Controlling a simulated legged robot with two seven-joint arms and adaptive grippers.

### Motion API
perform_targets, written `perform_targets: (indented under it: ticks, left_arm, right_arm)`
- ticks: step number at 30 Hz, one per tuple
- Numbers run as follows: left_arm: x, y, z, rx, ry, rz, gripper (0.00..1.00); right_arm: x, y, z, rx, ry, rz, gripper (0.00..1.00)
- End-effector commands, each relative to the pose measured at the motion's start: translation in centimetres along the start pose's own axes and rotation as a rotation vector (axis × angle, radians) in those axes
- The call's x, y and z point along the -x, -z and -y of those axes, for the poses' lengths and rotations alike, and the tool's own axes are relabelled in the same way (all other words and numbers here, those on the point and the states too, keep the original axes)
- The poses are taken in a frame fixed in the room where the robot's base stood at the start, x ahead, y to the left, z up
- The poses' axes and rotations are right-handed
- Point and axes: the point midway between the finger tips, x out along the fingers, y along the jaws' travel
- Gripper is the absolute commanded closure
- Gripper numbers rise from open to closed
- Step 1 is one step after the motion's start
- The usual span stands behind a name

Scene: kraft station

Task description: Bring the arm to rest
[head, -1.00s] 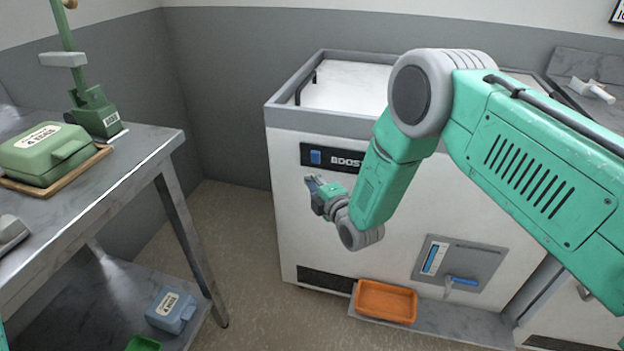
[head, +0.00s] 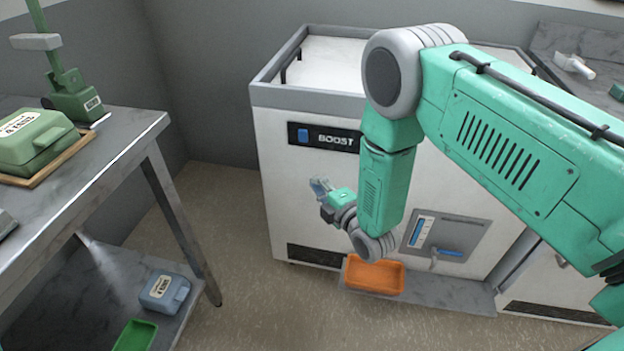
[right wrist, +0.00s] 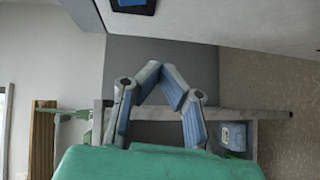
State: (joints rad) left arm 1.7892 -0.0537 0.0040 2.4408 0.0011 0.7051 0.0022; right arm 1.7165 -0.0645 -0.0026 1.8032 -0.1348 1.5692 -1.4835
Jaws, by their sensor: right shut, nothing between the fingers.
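My right arm comes in from the right in the head view, bent at the elbow, with its forearm hanging down in front of the white machine (head: 275,215). My right gripper (head: 319,186) is at the end of it, pointing left and slightly up, apart from the machine's front. In the right wrist view its fingers (right wrist: 166,75) meet at the tips with nothing between them. My left gripper is not in the head view.
A metal table (head: 110,165) stands at left with a green case (head: 33,140) on top. Its lower shelf holds a blue case (head: 166,291) and a green bin (head: 135,336). An orange tray (head: 375,277) sits at the machine's foot. Floor between table and machine is clear.

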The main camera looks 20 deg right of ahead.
Motion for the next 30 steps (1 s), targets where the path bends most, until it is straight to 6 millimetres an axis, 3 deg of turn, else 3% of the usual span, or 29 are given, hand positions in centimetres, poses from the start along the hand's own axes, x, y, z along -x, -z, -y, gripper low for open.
perform_targets:
  ticks: [7,11,14,19,24,27,30]
  left_arm:
    - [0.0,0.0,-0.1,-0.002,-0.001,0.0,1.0]
    - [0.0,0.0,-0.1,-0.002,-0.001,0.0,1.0]
    - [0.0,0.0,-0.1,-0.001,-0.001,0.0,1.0]
    - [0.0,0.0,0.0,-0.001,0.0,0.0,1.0]
    - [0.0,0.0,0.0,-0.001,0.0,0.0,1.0]
    - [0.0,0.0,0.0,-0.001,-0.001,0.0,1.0]
    - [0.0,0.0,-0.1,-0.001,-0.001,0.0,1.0]
  right_arm:
    - [0.5,-0.2,0.6,-0.029,0.028,0.007,1.0]
    - [3.2,-0.3,3.8,-0.205,0.191,0.056,1.0]
    - [8.1,-0.4,7.9,-0.455,0.407,0.172,1.0]
    - [19.9,-0.4,13.3,-0.901,0.745,0.542,1.0]
    - [30.3,0.2,14.9,-1.178,0.914,0.943,1.0]
    - [34.2,0.5,14.8,-1.259,0.951,1.112,1.0]
    - [36.3,0.8,14.6,-1.298,0.961,1.209,1.0]
